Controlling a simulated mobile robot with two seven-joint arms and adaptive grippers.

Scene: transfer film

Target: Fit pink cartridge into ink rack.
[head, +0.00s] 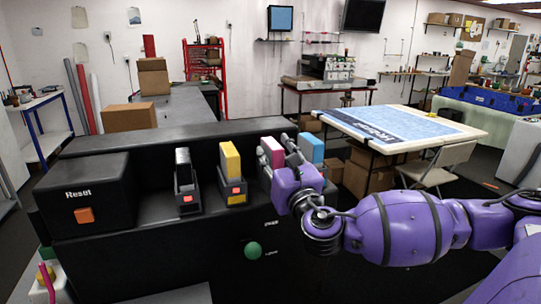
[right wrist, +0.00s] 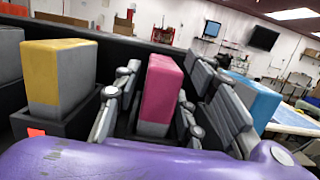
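The ink rack (head: 212,205) is a row of slots on the front of a black machine. The pink cartridge (head: 271,150) stands upright in the row, right of the yellow one; its lower part is hidden by my gripper in the head view. In the right wrist view the pink cartridge (right wrist: 161,90) shows a grey lower part. My right gripper (head: 280,155) is open, with its fingers on both sides of the pink cartridge; a gap shows on its left side. Whether its base is fully seated is hidden. My left gripper is not in view.
A black-and-grey cartridge (head: 183,160) and a yellow cartridge (head: 231,160) stand to the left, both above red lights. A blue cartridge (head: 312,148) stands close on the right. The Reset box (head: 85,190) with an orange button is at left; a green button (head: 253,250) is below.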

